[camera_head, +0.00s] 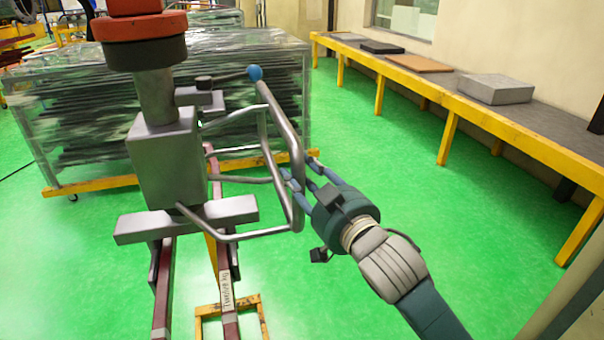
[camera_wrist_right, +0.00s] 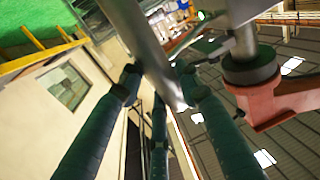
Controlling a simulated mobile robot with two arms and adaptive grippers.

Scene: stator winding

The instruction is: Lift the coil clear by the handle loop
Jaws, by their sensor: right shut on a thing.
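My right gripper (camera_head: 298,178) is shut on the grey tubular handle loop (camera_head: 289,122), on its right side. In the right wrist view the same grey bar (camera_wrist_right: 140,35) passes between the dark teal fingers (camera_wrist_right: 158,85). The loop joins a grey block (camera_head: 165,165) that hangs under a red and black part (camera_head: 140,45). Maroon bars, seemingly the coil (camera_head: 228,305), run down below the block, one with a white lettered label. Their lower ends leave the frame. My left gripper is not in view.
A rack (camera_head: 305,95) of wrapped dark sheets stands behind. A long yellow-legged bench (camera_head: 450,92) with flat blocks lines the right wall. A small yellow frame (camera_head: 258,312) stands low in front. Green floor is clear between rack and bench.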

